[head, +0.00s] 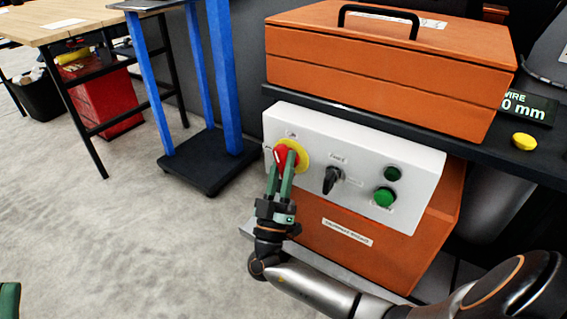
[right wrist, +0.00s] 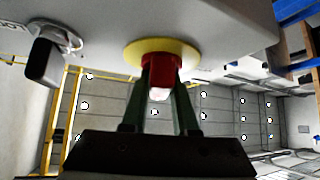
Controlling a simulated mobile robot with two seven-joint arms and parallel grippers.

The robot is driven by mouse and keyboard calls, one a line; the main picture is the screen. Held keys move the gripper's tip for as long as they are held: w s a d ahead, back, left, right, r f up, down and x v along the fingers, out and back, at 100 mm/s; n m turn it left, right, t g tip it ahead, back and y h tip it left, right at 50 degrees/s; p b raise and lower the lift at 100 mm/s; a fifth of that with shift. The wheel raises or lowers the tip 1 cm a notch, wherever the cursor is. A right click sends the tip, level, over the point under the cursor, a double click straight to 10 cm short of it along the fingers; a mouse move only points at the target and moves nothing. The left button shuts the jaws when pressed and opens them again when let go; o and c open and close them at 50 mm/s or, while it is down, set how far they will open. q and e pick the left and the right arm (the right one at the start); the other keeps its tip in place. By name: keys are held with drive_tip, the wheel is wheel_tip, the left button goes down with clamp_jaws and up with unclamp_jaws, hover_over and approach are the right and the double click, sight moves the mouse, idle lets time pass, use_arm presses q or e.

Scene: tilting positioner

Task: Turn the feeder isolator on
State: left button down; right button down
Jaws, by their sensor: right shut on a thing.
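A white control panel (head: 345,130) is fixed to the front of an orange unit. A red rotary knob on a yellow round plate (head: 303,151) sits at its left side; the red knob (right wrist: 160,66) also shows in the right wrist view. My right gripper (head: 284,163) is shut on the red knob, one green finger on each side. A black selector switch (head: 332,180) is right of it, with its label too small to read surely. The black switch (right wrist: 45,62) also shows in the right wrist view.
Two green round buttons (head: 384,196) are on the panel's right. An orange toolbox (head: 390,65) with a black handle stands on the dark shelf above. A yellow button-like piece (head: 524,141) lies at the right. A blue-legged stand (head: 225,90) is at the left; open floor lies before it.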

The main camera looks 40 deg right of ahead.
drive_tip(key=shift+m+g+h, duration=1.2)
drive_tip(key=shift+m+g, duration=0.5)
drive_tip(key=shift+m, duration=0.5)
drive_tip(key=shift+m+g+h, duration=1.2)
drive_tip(key=shift+m+g, duration=0.5)
drive_tip(key=shift+m, duration=0.8)
drive_tip(key=c, duration=0.7)
unclamp_jaws()
drive_tip(key=shift+f, duration=0.1)
